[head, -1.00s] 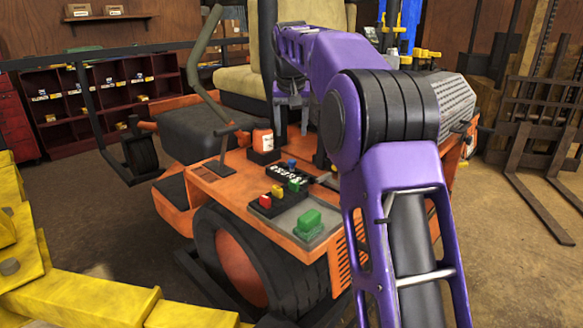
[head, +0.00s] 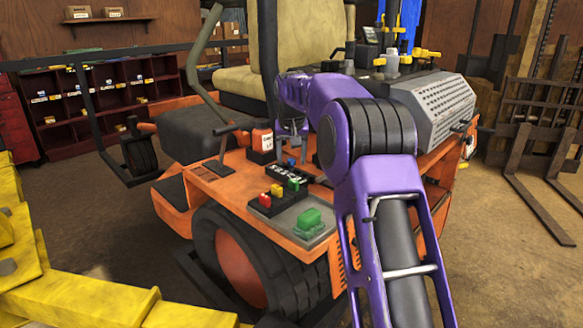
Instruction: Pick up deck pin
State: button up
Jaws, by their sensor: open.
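I cannot pick out the deck pin with certainty; small parts lie on the mower's orange deck (head: 215,187). A black holder (head: 284,174) there has a blue piece (head: 291,162) and a green piece (head: 294,184) at it. My gripper (head: 291,148) points down above the back of this holder, to the right of an orange-and-white bottle (head: 262,138). It is open, small in view; its fingertips are hard to make out, and contact cannot be told.
The mower's seat (head: 245,85) and a dark lever (head: 228,135) stand behind and left of the deck. A grey perforated cover (head: 432,103) is at right. A yellow lift frame (head: 90,300) fills the lower left. Open floor lies at right, near forks (head: 535,195).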

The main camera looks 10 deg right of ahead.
aim_at(292, 160)
grip_shut()
jog(key=shift+r, duration=0.1)
dwell(0.3)
notch_tip(292, 160, up, 10)
jog(key=p, duration=0.1)
dwell(0.4)
